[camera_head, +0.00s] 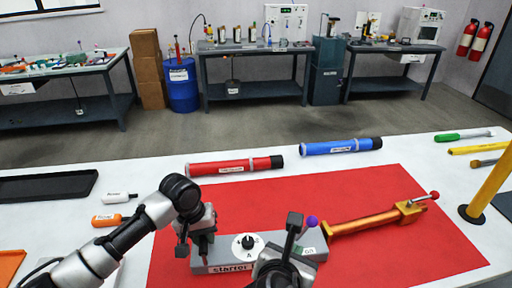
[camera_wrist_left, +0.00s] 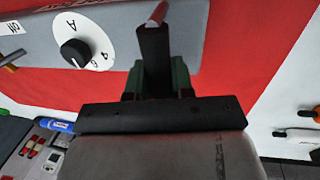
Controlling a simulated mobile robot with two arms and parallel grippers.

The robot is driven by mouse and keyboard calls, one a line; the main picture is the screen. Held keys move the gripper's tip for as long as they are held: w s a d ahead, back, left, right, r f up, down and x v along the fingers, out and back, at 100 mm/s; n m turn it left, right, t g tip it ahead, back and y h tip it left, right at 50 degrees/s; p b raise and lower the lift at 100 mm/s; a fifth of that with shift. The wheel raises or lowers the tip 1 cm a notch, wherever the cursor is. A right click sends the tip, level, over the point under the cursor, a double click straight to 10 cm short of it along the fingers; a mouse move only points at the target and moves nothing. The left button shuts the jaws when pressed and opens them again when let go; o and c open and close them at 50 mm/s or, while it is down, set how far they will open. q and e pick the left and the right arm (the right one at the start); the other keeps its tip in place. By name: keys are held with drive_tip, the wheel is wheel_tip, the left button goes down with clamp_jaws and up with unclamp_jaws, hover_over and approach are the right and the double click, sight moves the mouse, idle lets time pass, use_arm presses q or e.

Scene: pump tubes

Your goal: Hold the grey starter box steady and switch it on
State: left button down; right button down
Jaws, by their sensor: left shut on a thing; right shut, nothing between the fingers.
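The grey starter box (camera_head: 232,258) lies on the red mat (camera_head: 400,200), with a "starter" label on its front. A white dial with a black knob (camera_head: 248,242) is on its top; the dial also shows in the left wrist view (camera_wrist_left: 94,58). At its right end are a purple-knobbed lever (camera_head: 312,222) and an "ON" label (camera_head: 309,250). My left gripper (camera_head: 196,250) is shut on the box's left end; the grip is partly hidden. My right gripper (camera_head: 293,228) is shut and empty, just left of the purple knob; I cannot tell whether they touch.
A red tube (camera_head: 235,167) and a blue tube (camera_head: 340,147) lie behind the box. An orange pump piece (camera_head: 375,217) lies to its right. A yellow post (camera_head: 487,185) stands at the far right. A black tray (camera_head: 45,186) is at left. The mat behind the box is clear.

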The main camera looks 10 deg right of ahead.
use_arm(q)
drive_tip(key=c, duration=0.9)
unclamp_jaws()
